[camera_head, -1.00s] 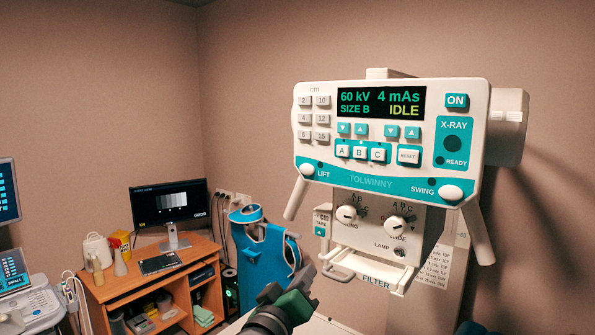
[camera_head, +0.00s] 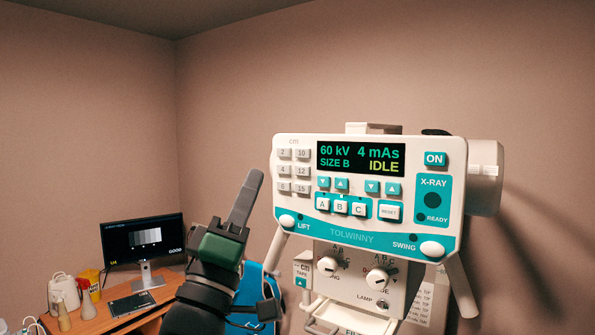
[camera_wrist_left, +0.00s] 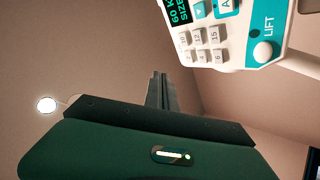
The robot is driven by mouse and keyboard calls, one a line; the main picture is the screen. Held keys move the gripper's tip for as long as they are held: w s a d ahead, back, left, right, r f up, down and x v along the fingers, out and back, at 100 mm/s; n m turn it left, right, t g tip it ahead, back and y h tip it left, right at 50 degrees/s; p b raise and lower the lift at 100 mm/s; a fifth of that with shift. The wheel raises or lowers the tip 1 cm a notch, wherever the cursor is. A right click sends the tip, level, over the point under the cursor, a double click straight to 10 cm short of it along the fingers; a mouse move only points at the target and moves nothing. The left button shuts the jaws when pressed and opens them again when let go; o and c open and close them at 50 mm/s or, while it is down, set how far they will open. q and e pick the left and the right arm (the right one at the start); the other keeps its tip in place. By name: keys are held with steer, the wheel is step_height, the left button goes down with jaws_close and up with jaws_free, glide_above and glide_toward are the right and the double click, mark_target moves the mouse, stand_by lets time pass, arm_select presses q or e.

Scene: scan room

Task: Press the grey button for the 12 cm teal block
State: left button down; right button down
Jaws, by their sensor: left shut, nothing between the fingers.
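The grey button marked 12 (camera_head: 302,171) is in the right column of the small keypad under "cm", at the left of the white and teal control panel (camera_head: 268,220). In the left wrist view the keypad is turned sideways, with the 12 button (camera_wrist_left: 198,37) in its upper row. My left gripper (camera_head: 252,185) is shut and empty. It points up, left of the panel and a little below the keypad in the picture, apart from the buttons. Its fingers also show in the left wrist view (camera_wrist_left: 161,90). No teal block is distinguishable. My right gripper is out of view.
Other grey buttons surround the 12, including 10 (camera_head: 302,154) and 15 (camera_head: 301,188). The panel's display (camera_head: 361,160) reads 60 kV, 4 mAs, SIZE B, IDLE. A LIFT knob (camera_head: 286,221) sits below the keypad. A desk with a monitor (camera_head: 143,238) stands at lower left.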

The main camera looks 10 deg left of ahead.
mark_target(303, 171)
arm_select(q)
steer(key=w+d+p, duration=0.1)
steer(key=w, duration=0.1)
steer(key=w+d+p, duration=0.1)
steer(key=w, duration=0.2)
steer(key=w+d+p, duration=0.1)
steer(key=w+p, duration=0.1)
steer(key=w, duration=0.1)
steer(key=shift+w+d, duration=0.15)
steer(key=shift+d, duration=0.05)
steer(key=shift+d, duration=0.25)
steer(key=shift+a, duration=0.15)
stand_by(0.6)
stand_by(0.9)
